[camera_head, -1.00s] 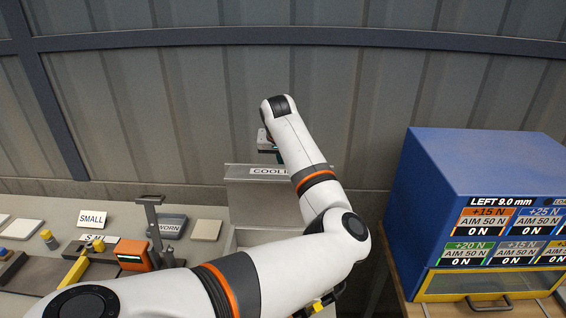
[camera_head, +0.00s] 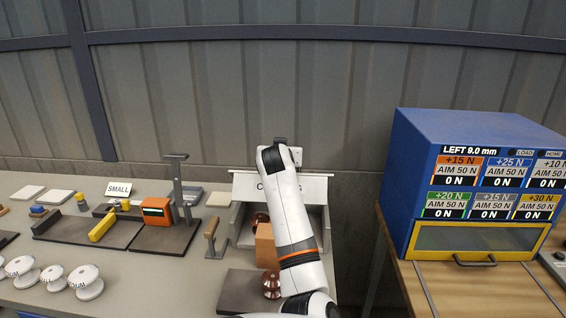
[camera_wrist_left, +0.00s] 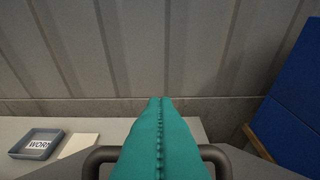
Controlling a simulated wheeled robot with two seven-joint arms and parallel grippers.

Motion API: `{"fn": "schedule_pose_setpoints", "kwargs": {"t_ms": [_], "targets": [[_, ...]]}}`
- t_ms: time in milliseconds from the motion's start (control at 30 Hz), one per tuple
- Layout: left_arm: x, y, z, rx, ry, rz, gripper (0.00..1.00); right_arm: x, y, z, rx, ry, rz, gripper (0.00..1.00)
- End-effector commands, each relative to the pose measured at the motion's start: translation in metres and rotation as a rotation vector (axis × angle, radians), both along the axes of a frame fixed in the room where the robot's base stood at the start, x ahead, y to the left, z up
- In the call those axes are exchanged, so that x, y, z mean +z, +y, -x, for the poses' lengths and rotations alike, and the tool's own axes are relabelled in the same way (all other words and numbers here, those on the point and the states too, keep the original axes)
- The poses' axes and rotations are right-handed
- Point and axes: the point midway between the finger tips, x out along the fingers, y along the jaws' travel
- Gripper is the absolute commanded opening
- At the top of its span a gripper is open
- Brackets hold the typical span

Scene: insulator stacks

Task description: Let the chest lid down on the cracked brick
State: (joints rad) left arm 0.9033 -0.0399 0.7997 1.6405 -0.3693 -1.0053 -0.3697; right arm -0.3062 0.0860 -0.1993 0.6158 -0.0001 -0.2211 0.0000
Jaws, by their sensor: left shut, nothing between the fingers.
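The chest (camera_head: 329,238) is a grey box with an open front, right of the bench middle. A plain tan-orange brick (camera_head: 265,246) stands upright at the chest's mouth, partly behind my arm; I cannot make out a crack. My left arm reaches over the chest, its wrist above the lid's top edge. In the head view the fingers are hidden behind the wrist. In the left wrist view my left gripper (camera_wrist_left: 160,99) is shut, teal fingers together and empty. My right gripper is not in view.
Brown insulators (camera_head: 271,287) sit in and before the chest. White insulators (camera_head: 86,281) stand front left. A blue cabinet (camera_head: 411,165) stands right, beyond a gap. A corrugated wall closes the back.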

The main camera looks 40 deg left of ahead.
Motion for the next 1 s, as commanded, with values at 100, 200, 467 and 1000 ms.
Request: {"fn": "schedule_pose_setpoints", "kwargs": {"t_ms": [100,200,467,1000], "targets": [[-0.024,-0.009,0.010,-0.001,-0.078,-0.072,0.00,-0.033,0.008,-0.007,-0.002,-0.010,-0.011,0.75],[-0.033,-0.015,0.018,-0.001,-0.142,-0.125,0.00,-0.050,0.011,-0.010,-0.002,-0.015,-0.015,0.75],[-0.052,-0.030,0.036,-0.001,-0.273,-0.232,0.00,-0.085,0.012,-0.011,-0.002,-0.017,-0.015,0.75],[-0.061,-0.039,0.046,0.000,-0.356,-0.301,0.00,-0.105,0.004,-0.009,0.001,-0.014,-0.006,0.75]]}}
